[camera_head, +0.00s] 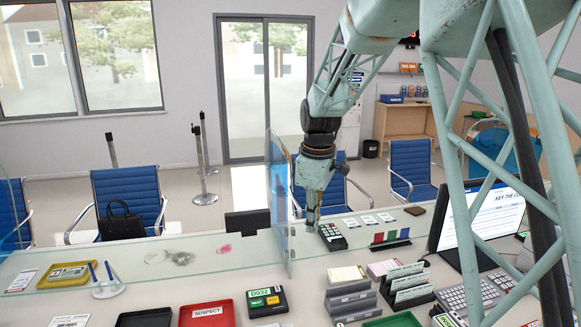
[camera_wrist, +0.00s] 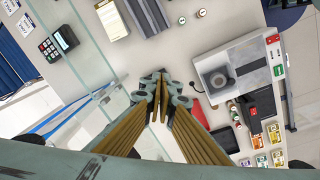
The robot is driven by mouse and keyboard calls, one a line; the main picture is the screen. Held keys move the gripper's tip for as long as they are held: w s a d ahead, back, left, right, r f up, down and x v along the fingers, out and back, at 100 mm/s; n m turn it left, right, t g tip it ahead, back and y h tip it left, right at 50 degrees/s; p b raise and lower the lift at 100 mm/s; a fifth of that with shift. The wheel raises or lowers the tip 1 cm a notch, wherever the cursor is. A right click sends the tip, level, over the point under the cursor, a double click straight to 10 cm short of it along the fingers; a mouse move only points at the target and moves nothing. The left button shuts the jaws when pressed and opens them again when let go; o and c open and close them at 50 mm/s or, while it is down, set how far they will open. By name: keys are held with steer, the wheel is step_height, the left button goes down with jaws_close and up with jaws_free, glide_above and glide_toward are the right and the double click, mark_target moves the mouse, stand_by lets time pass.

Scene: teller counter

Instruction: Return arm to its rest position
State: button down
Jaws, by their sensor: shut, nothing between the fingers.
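My gripper (camera_head: 312,222) hangs pointing down above the teller counter, just right of the upright glass divider (camera_head: 279,200). In the wrist view my gripper's fingers (camera_wrist: 163,82) are together with nothing between them. My arm comes down from the upper right of the head view. A card terminal (camera_head: 332,237) lies close to the fingertips in the head view; it also shows at the upper left of the wrist view (camera_wrist: 58,43). I cannot tell the exact height of the fingertips above the counter.
The counter holds a red tray (camera_head: 207,313), a small display device (camera_head: 267,301), card racks (camera_head: 407,284) and a monitor (camera_head: 485,215). A grey machine (camera_wrist: 235,72) stands right of the fingers in the wrist view. Blue chairs (camera_head: 127,201) stand beyond the counter.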

steer(key=s+d+r+m+t+b, duration=0.1)
steer(key=s+d+r+m, duration=0.2)
steer(key=s+d+r, duration=0.55)
steer(key=s+d+r+m+b, duration=0.1)
steer(key=s+r+m, duration=0.3)
steer(key=s, duration=1)
steer(key=s+d+f+m+b, duration=0.1)
steer(key=s+d+m, duration=0.1)
steer(key=s, duration=1.2)
steer(key=s+d+f+m+t+b, duration=0.1)
steer(key=s+d+m, duration=0.2)
steer(key=s, duration=1.1)
steer(key=shift+s+f+m+t, duration=0.15)
steer(key=shift+m+t, duration=0.15)
steer(key=shift+m, duration=0.6)
step_height(320, 180, down, 13)
steer(key=b, duration=1.3)
